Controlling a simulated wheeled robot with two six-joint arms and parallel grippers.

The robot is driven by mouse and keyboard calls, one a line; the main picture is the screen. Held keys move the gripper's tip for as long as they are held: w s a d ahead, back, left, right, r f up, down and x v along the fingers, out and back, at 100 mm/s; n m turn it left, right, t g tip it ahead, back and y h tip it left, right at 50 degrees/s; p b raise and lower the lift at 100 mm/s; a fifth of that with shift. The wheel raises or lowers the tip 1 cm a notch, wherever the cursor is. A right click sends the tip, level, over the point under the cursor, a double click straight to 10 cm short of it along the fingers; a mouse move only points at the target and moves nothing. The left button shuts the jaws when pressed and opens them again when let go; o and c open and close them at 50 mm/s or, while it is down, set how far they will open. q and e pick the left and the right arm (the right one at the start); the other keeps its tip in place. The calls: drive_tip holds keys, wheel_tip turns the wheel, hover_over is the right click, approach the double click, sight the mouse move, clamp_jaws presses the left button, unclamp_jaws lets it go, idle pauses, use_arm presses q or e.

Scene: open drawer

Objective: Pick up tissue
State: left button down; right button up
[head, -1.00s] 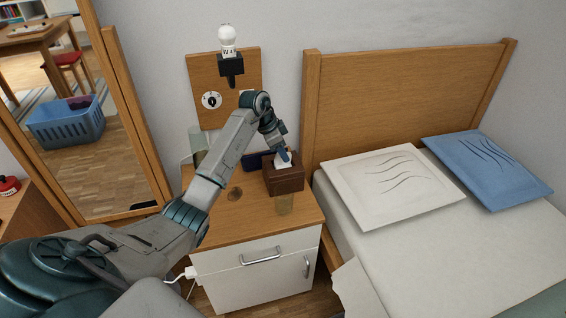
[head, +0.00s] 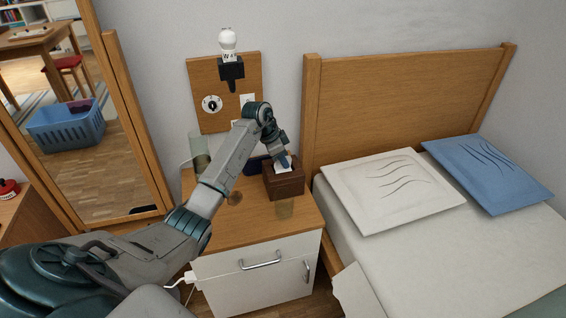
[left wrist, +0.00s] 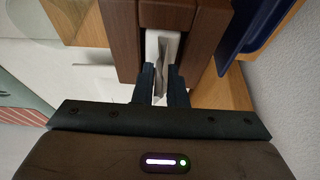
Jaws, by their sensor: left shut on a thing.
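A brown tissue box (head: 287,184) stands on the wooden bedside table, and it also shows in the left wrist view (left wrist: 121,30). A white tissue (head: 282,168) sticks up from the slot in its top. In the left wrist view the tissue (left wrist: 161,56) lies between the two dark fingertips. My left gripper (head: 283,160) reaches down over the box and is shut on the tissue (left wrist: 160,75). The tissue's lower part is hidden in the box. My right gripper is not in view.
A bed with a white pillow (head: 392,188) stands at the right.

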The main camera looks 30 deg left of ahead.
use_arm(q)
wheel_tip(320, 180, up, 4)
drive_tip(key=shift+s+d+f, duration=0.1)
drive_tip(key=shift+s+f, duration=0.05)
drive_tip(key=shift+f, duration=0.05)
drive_tip(key=s+d+r+p, duration=0.1)
drive_tip(key=s+d, duration=0.8)
drive_tip(key=s, duration=0.3)
drive_tip(key=shift+s+r, duration=0.15)
drive_tip(key=shift+s, duration=0.25)
drive_tip(key=c, duration=2.1)
unclamp_jaws()
clamp_jaws()
